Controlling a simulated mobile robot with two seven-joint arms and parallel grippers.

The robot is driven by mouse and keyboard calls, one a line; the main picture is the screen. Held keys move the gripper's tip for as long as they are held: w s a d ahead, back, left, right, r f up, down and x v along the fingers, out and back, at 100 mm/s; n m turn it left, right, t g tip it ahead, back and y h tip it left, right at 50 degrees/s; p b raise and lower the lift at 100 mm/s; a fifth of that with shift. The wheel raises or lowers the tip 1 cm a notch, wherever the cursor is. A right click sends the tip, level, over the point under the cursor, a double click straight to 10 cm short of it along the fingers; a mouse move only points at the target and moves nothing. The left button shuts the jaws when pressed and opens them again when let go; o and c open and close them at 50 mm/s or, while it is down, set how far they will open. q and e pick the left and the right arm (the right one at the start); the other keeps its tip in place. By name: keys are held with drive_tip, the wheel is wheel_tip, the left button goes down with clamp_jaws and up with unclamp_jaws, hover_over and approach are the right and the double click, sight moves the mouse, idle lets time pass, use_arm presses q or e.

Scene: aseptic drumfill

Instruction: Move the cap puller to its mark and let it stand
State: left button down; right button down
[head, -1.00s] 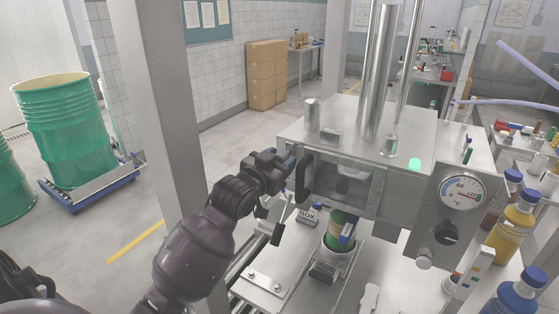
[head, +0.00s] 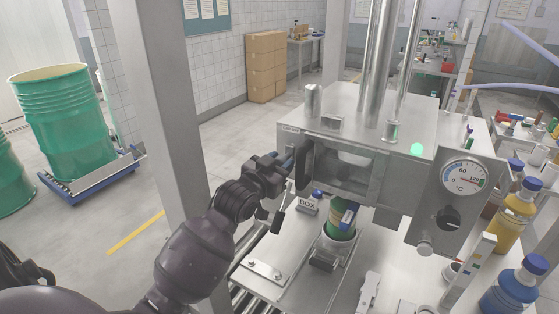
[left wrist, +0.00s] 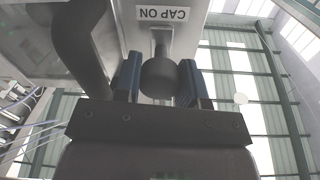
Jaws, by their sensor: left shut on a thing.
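My left gripper (head: 286,167) is at the left side of the steel filling head (head: 400,180). In the left wrist view (left wrist: 160,80) its two blue-padded fingers are shut on a dark ball knob (left wrist: 159,77), which I take to be the cap puller's. A short metal shaft runs from the knob towards a pale plate with a "CAP ON" label (left wrist: 163,13). In the head view the gripper hides the knob. My right gripper is in neither view.
A dark curved handle (left wrist: 80,45) is close beside the fingers. A steel post (head: 175,110) rises left of my arm. Bottles (head: 515,215) crowd the right.

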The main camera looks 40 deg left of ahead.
use_arm(q)
drive_tip(key=c, duration=1)
unclamp_jaws()
drive_tip(key=s, duration=0.7)
drive_tip(key=s+b, duration=0.1)
drive_tip(key=s, duration=0.2)
drive_tip(key=shift+s+d, duration=0.25)
drive_tip(key=shift+s, duration=0.15)
wheel_tip(320, 180, down, 16)
drive_tip(key=s+d+r+g, duration=0.1)
drive_tip(key=d+g, duration=0.1)
drive_tip(key=s+d+f+g, duration=0.1)
drive_tip(key=s+f, duration=0.3)
drive_tip(key=f, duration=0.1)
drive_tip(key=s+d+f+g, duration=0.2)
drive_tip(key=s+f, duration=0.2)
drive_tip(key=f, duration=0.2)
drive_tip(key=s+d+f+g, duration=0.1)
drive_tip(key=s+d+f, duration=0.1)
drive_tip(key=s+f, duration=0.3)
drive_tip(key=shift+d+f, duration=0.25)
drive_tip(key=shift+f, duration=0.2)
